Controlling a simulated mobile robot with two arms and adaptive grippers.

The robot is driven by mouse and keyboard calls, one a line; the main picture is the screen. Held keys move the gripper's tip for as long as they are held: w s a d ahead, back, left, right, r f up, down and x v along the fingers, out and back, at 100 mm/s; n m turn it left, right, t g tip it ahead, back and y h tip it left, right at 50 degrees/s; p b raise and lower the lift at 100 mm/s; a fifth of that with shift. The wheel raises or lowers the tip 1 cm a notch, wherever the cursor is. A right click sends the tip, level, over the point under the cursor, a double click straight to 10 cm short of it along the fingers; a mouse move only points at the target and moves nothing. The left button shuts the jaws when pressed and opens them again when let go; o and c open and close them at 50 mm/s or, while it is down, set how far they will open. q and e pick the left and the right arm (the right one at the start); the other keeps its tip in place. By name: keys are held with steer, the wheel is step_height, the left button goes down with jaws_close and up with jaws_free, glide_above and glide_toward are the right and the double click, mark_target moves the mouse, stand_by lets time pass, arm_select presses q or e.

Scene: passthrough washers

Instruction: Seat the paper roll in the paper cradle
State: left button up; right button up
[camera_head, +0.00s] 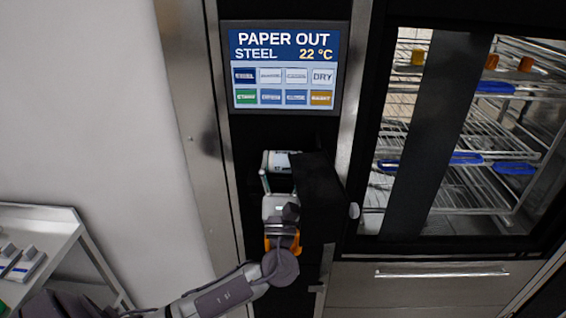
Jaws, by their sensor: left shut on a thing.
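My left gripper (279,178) reaches up into a dark recess below the display. It is shut on a small white thing (282,159) at its fingertips, which looks like the paper roll. The fingers hide part of it. The paper cradle cannot be made out in the dark recess, so I cannot tell whether the roll touches it. A black flap (319,195) stands open just right of the gripper. My right gripper is not in view.
The display (283,68) above reads "PAPER OUT". A glass-fronted washer with wire racks (480,140) stands at the right, with a steel drawer (430,285) below. A grey shelf cart (45,225) holds small items at the lower left. Bare wall lies between.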

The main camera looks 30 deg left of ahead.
arm_select(q)
steer(key=shift+f, duration=0.15)
stand_by(0.4)
steer(key=o, duration=1.2)
steer(key=shift+d, duration=0.15)
steer(key=shift+o, duration=0.2)
steer(key=shift+f, duration=0.1)
